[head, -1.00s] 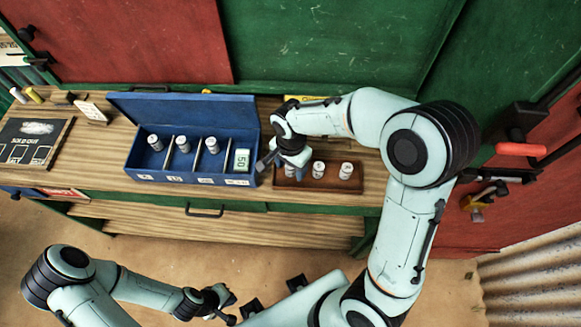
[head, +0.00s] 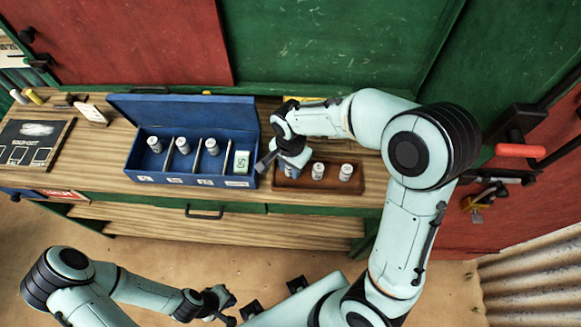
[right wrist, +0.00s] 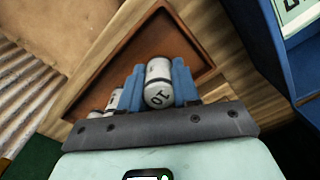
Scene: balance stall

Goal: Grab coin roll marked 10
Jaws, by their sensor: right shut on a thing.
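The coin roll marked 10 (right wrist: 158,82) is a pale cylinder with a dark band, seen in the right wrist view between two blue finger pads. My right gripper (right wrist: 159,88) is shut on it, over the brown tray (right wrist: 203,57). In the head view my right gripper (head: 289,168) is at the left part of that tray (head: 318,187) and largely hides the held roll. Whether the roll touches the tray floor I cannot tell. My left gripper (head: 222,302) is low in the head view, away from the counter; its jaws are too small to read.
Two more rolls, a middle one (head: 318,171) and a right one (head: 346,172), stand in the tray. The open blue cash box (head: 190,182), left of it, holds several rolls between dividers. A blackboard (head: 32,145) lies at the counter's left.

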